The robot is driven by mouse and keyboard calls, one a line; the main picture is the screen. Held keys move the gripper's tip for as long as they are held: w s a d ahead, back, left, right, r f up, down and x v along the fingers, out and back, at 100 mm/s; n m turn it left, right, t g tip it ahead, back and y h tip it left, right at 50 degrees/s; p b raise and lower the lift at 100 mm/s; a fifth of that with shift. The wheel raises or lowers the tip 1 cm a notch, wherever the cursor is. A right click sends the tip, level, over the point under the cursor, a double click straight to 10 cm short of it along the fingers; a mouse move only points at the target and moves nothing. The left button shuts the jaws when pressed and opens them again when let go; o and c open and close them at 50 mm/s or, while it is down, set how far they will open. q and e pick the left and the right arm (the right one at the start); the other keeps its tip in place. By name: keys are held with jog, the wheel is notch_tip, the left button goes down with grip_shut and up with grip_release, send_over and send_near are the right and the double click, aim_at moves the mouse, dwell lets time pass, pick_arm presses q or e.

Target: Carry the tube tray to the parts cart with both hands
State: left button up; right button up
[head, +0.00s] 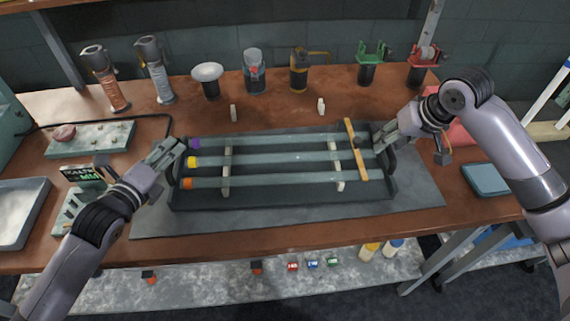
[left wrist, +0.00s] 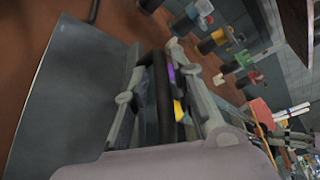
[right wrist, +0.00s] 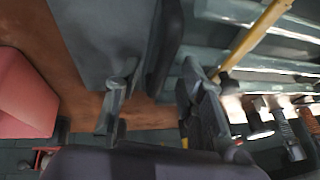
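The dark tube tray (head: 285,197) rests on a grey mat (head: 420,190) on the brown bench. It holds three glass tubes (head: 275,160) lying side by side, with purple, yellow and orange left ends. My left gripper (head: 172,150) is at the tray's left end. In the left wrist view its spread fingers (left wrist: 150,45) stand either side of the dark handle bar (left wrist: 163,95). My right gripper (head: 385,140) is at the right end. In the right wrist view its fingers (right wrist: 158,75) are apart, with the dark handle (right wrist: 172,45) between them. Contact is unclear. The parts cart cannot be identified.
A wooden strip (head: 356,150) crosses the tubes at the right. Burners and stands line the back, including a round-topped stand (head: 208,80). A green board (head: 90,138) lies left, a blue-grey pad (head: 485,179) right.

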pick_arm(q)
jog(key=shift+w+d, duration=0.15)
jog(key=shift+w, duration=0.2)
pick_arm(e)
jog(key=shift+w+a+f, duration=0.1)
jog(key=shift+w+f, duration=0.05)
jog(key=shift+f, duration=0.2)
pick_arm(q)
jog(key=c, duration=0.5)
pick_arm(e)
jog(key=c, duration=0.5)
pick_arm(q)
grip_shut()
pick_arm(e)
grip_shut()
pick_arm(q)
jog(key=shift+f, duration=0.1)
